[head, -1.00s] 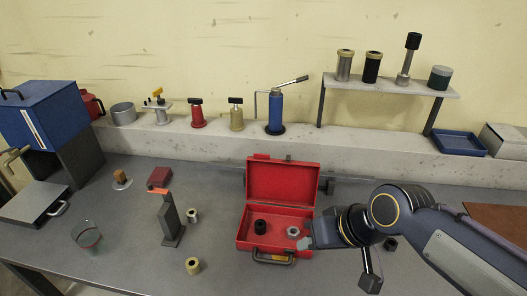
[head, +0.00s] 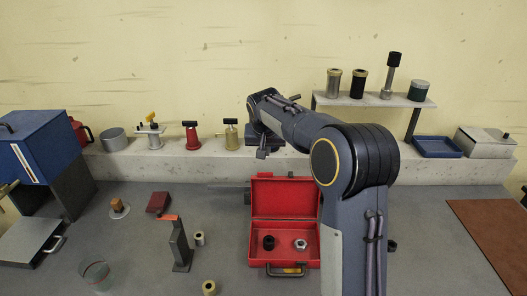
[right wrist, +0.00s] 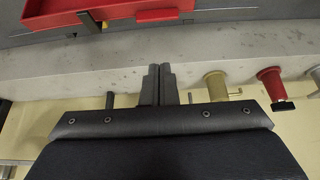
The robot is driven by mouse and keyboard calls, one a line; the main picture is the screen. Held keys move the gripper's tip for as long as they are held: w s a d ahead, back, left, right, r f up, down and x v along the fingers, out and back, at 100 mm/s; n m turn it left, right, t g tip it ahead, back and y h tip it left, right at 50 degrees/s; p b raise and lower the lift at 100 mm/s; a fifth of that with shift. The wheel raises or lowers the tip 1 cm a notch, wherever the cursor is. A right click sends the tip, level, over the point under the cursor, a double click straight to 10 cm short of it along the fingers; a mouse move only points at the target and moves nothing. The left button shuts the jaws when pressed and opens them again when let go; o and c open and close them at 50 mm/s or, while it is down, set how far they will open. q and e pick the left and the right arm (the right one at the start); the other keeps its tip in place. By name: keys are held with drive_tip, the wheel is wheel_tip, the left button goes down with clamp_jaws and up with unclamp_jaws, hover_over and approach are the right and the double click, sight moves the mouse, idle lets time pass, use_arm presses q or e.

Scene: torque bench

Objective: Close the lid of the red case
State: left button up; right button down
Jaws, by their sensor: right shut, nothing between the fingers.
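The red case (head: 259,262) stands open on the grey bench, with its lid (head: 284,196) raised upright at the back. Inside lie a black ring-like part (head: 268,243) and a silver nut (head: 300,245). My right gripper (head: 262,153) is beyond the raised lid, near the back ledge, at the end of my arm reaching over the right of the case. In the right wrist view its fingers (right wrist: 160,70) are together and empty, apart from the red case (right wrist: 100,14) at the top. My left gripper is not in view.
A grey ledge (head: 130,162) along the wall carries a red jack (head: 193,138) and a brass one (head: 231,137). A dark upright stand (head: 180,247) and small brass-coloured rings (head: 209,287) are left of the case. The bench right of my arm is mostly clear.

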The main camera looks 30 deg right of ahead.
sight(265, 176)
drive_tip(key=p+x, duration=0.1)
drive_tip(key=x, duration=0.7)
drive_tip(key=s+a, duration=0.1)
drive_tip(key=s+a+r+p, duration=0.1)
drive_tip(key=s, duration=0.1)
drive_tip(key=shift+s+a+r, duration=0.15)
drive_tip(key=shift+s+r, duration=0.05)
drive_tip(key=shift+s, duration=0.05)
